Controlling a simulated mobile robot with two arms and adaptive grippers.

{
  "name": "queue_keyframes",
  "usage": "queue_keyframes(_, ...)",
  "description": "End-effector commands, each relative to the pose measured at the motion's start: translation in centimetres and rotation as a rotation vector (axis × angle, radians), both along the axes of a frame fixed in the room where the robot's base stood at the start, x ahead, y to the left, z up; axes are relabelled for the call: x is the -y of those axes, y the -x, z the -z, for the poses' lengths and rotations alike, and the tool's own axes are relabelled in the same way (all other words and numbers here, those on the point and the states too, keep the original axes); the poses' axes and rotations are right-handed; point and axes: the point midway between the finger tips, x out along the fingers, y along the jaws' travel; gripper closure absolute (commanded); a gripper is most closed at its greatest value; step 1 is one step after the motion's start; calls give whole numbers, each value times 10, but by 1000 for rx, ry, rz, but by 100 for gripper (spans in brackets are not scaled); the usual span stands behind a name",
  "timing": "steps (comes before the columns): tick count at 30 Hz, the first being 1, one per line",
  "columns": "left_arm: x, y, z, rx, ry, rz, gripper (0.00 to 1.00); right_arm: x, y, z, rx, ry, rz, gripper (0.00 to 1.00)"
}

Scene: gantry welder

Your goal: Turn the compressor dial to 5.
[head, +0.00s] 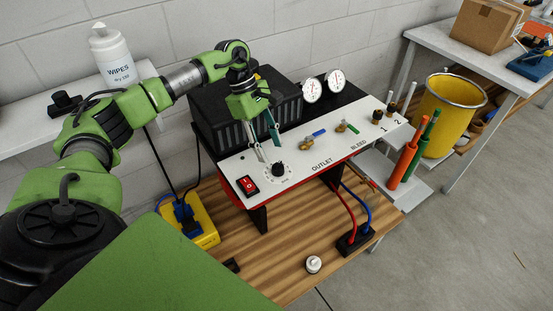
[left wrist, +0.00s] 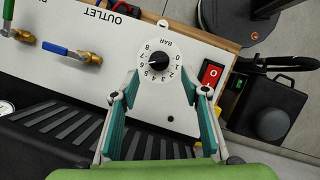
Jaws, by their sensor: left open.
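The compressor dial (head: 278,169) is a black round knob on the white top panel, beside the red switch. In the left wrist view the dial (left wrist: 159,61) has a ring of numbers from 0 to 8 marked BAR. Its pointer seems to face the 5 to 6 side, but the exact reading is hard to tell. My left gripper (head: 269,147) points down at the panel close to the dial. In the left wrist view the gripper (left wrist: 160,80) is open and empty, with the dial just beyond and between its fingertips. My right gripper is not in view.
The red switch (head: 248,185) sits left of the dial. Outlet and bleed valves with a blue handle (head: 319,134) and a green handle (head: 353,127) stand to its right. Two gauges (head: 312,90) rise behind. A white knob-like item (head: 313,264) lies on the wooden bench.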

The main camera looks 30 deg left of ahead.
Motion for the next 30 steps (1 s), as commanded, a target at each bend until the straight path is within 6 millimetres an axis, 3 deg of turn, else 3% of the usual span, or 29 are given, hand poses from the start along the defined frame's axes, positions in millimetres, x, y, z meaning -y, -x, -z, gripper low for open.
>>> queue_keyframes(4, 12, 1, 26, -5, 1, 2, 58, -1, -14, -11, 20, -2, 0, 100)
queue_keyframes(10, 22, 0, 50, -1, 2, 0, 58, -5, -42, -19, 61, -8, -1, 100)
queue_keyframes(22, 25, 0, 59, 1, 1, 0, 58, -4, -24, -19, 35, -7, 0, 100)
queue_keyframes(27, 25, 0, 59, 0, 2, 0, 96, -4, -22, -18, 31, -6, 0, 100)
queue_keyframes(30, 25, 0, 58, 0, 2, 0, 96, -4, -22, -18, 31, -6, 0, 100)
